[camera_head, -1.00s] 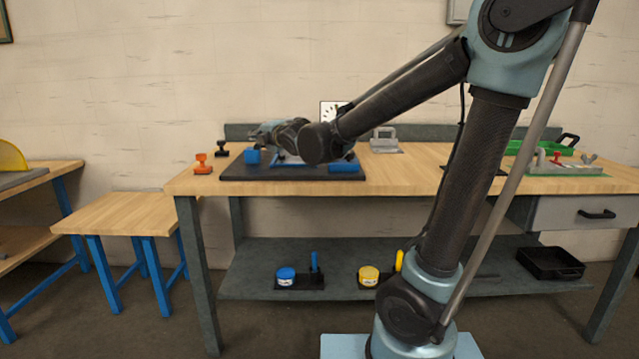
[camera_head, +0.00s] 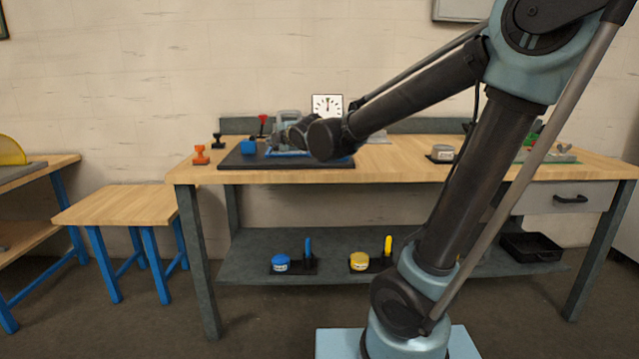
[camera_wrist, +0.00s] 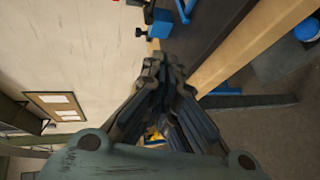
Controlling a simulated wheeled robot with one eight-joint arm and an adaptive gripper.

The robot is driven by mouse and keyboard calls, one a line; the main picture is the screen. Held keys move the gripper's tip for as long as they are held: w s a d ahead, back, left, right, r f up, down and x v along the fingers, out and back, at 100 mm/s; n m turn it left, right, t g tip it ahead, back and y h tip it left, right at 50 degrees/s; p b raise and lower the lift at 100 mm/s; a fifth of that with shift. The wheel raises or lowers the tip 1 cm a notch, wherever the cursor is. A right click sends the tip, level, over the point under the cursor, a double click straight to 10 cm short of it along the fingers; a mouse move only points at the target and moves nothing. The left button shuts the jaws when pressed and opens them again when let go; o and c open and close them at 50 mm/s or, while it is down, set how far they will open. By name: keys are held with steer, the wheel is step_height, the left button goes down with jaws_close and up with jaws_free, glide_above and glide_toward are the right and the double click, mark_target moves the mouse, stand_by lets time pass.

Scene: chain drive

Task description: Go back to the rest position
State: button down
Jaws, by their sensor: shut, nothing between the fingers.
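My gripper (camera_wrist: 165,70) is shut with nothing between its fingers in the wrist view. In the head view my arm reaches over the workbench (camera_head: 420,172), and its dark wrist hides part of the gripper. The gripper end is above the dark board (camera_head: 235,160), which carries a blue block (camera_head: 248,147) and other blue parts. In the wrist view the blue block (camera_wrist: 158,22) and the dark board (camera_wrist: 205,20) lie beyond the fingertips, apart from them.
A dial clock (camera_head: 327,106) stands behind my wrist. Orange (camera_head: 201,155) and black (camera_head: 218,140) stamp-like objects stand left of the board.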

steer(key=s+d+f+m+g+h, duration=0.1)
steer(key=s+d+f+m+h, duration=0.2)
steer(key=d, duration=0.5)
steer(key=s+d+f+m+g+h, duration=0.1)
steer(key=s+d+f+m+g, duration=0.1)
steer(key=s+d+f+m, duration=0.45)
steer(key=s+d+f+m+g+h, duration=0.1)
steer(key=d+f+m+h, duration=0.2)
steer(key=d, duration=0.6)
steer(key=s+d+f+m+g, duration=0.2)
steer(key=s+d+f+m, duration=0.1)
steer(key=s, duration=0.3)
steer(key=s+d+f+m+g, duration=0.2)
steer(key=s+d+f+m, duration=0.1)
steer(key=s, duration=0.4)
steer(key=s+d+f+m+g, duration=0.2)
steer(key=s+d+f+m, duration=0.2)
steer(key=s+f+m, duration=0.1)
steer(key=shift+s+f+h, duration=0.3)
steer(key=shift+s+f, duration=0.55)
steer(key=shift+s, duration=0.3)
steer(key=shift+w+f+g, duration=0.2)
steer(key=shift+w+g, duration=0.1)
steer(key=shift+w, duration=0.15)
